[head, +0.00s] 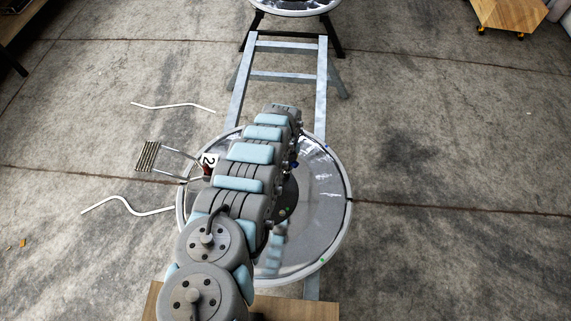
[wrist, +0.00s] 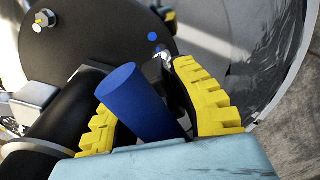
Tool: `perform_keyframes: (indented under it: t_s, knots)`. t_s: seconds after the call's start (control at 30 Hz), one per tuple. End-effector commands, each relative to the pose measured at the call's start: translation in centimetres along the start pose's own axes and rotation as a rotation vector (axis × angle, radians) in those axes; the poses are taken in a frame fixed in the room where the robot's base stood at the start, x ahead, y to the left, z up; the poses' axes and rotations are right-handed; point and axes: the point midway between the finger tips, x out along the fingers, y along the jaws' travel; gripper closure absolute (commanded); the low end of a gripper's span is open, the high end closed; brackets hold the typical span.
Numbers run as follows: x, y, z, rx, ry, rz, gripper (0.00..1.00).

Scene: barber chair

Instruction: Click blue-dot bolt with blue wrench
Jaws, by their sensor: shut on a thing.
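In the wrist view my gripper (wrist: 143,82) has its yellow-padded fingers on either side of a thick blue cylinder, the handle of the blue wrench (wrist: 138,102). It is shut on this handle, which slants across the picture. The wrench's working end is not clearly visible. Past the right fingertip, blue dots (wrist: 152,37) show on the black round plate (wrist: 95,45). A small shiny metal piece (wrist: 166,56) is beside them, close to the fingertip; I cannot tell whether it is the bolt. In the head view my arm hides the gripper and much of the plate.
A bolt with a yellow mark (wrist: 43,19) stands at the upper left of the wrist view. The round chair base (head: 327,190) has a raised pale rim. A grey metal frame (head: 285,76) lies behind it. White curved rods (head: 125,206) lie on the floor at left.

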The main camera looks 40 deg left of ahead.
Motion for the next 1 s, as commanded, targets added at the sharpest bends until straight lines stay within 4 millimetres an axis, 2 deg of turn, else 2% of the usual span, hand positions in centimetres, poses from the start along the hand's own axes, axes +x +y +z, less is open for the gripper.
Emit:
perform_keyframes:
  t_s: [0.33,0.57,1.0]
  knots:
    - [-0.1,0.2,-0.2,-0.273,0.002,0.001,1.0]
    - [-0.7,0.2,-0.2,-0.291,0.002,0.0,1.0]
    - [-3.5,0.2,-0.2,-0.29,0.002,-0.001,1.0]
